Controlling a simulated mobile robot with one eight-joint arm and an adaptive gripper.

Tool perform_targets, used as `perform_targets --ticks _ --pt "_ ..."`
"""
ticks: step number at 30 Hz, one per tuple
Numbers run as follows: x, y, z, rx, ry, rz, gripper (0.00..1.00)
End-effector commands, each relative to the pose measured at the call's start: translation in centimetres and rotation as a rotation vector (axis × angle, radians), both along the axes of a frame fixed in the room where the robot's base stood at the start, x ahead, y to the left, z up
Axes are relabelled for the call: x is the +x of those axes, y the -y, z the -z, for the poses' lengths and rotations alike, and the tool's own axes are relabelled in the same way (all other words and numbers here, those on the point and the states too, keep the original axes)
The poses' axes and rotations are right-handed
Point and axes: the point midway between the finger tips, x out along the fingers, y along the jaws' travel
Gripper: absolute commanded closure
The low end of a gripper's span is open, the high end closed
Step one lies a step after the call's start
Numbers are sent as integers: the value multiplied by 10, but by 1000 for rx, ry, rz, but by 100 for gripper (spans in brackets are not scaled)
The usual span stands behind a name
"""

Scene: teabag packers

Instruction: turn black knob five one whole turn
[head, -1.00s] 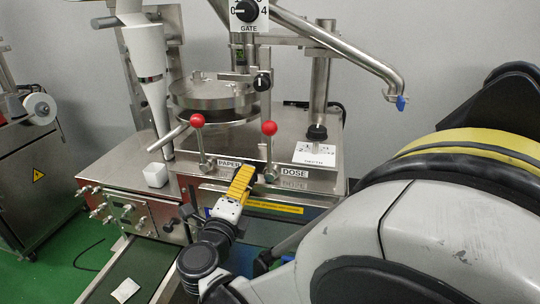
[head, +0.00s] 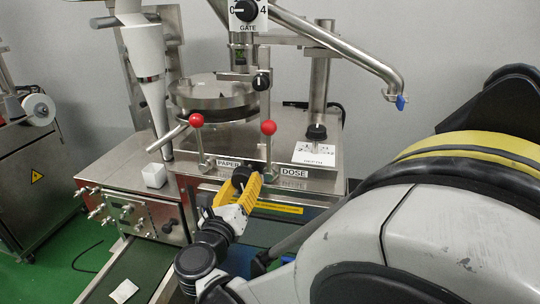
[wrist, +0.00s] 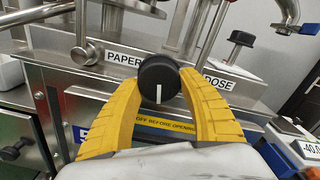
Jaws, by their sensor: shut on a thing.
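A round black knob (wrist: 160,80) with a white line pointing down sits on the front of the steel machine, between the PAPER and DOSE labels. It also shows small and dark in the head view (head: 241,176). My gripper (wrist: 160,88) is shut on this knob, with one yellow finger on each side of it. In the head view my gripper (head: 243,184) is at the machine's front edge. A blue label reading 5 (wrist: 83,133) shows partly behind the left finger.
Two red-balled levers (head: 196,120) (head: 269,127) stand just above and behind my gripper. A black DEPTH knob (head: 316,131) is to the right. A white cube (head: 154,175) sits at left. Another black knob (wrist: 16,150) is low at left.

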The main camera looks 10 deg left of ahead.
Motion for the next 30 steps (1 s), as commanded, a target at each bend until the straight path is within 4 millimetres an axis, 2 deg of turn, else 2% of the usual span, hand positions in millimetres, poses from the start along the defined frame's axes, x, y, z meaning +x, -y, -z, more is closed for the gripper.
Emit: perform_targets --ticks 12,27,28,30 --pt "0 -1 1 166 12 0 83" --pt "0 -1 1 183 13 0 83" --pt "0 -1 1 183 13 0 47" --pt "0 -1 1 183 13 0 30"
